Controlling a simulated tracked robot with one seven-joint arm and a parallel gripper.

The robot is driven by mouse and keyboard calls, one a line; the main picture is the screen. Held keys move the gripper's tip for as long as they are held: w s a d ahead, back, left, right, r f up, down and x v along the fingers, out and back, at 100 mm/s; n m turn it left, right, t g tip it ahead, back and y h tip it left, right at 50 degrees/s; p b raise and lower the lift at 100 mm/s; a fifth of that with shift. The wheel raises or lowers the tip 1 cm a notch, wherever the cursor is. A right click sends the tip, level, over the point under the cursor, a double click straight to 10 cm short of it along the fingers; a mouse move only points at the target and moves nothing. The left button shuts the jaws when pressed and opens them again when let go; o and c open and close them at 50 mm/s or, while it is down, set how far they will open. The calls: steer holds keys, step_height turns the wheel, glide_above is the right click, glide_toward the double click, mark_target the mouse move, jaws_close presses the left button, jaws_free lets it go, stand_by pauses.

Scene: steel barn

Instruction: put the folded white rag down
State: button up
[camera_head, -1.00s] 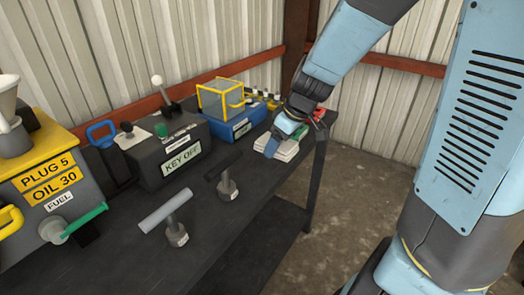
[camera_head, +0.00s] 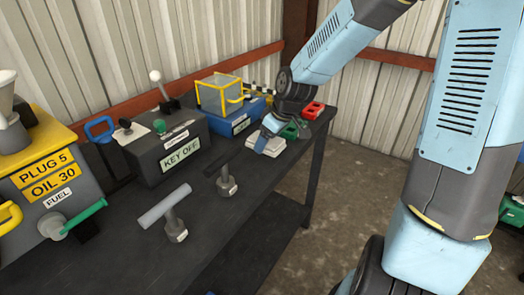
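The folded white rag (camera_head: 262,149) is at the far right end of the dark bench (camera_head: 215,215), close to its front edge. It looks flat and appears to lie on the bench top. The fingers hide part of the rag. The frame does not show clearly whether they are open or closed on it.
A green object (camera_head: 292,131) and a red one (camera_head: 313,110) are close beside my gripper. A yellow-framed box on a blue base (camera_head: 235,121) stands left of it. Two T-handled tools (camera_head: 227,182) (camera_head: 174,225) and the KEY OFF box (camera_head: 168,150) are farther left.

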mark_target(262, 157)
steer(key=shift+w+a+f, duration=0.2)
steer(key=shift+w+f, duration=0.3)
steer(key=shift+f, duration=0.15)
steer(key=shift+w+a+f, duration=0.15)
steer(key=shift+w+f, duration=0.3)
steer(key=shift+f, duration=0.15)
steer(key=shift+w+f, duration=0.15)
steer(key=shift+f, duration=1.5)
steer(key=shift+f, duration=0.1)
steer(key=shift+f, duration=0.15)
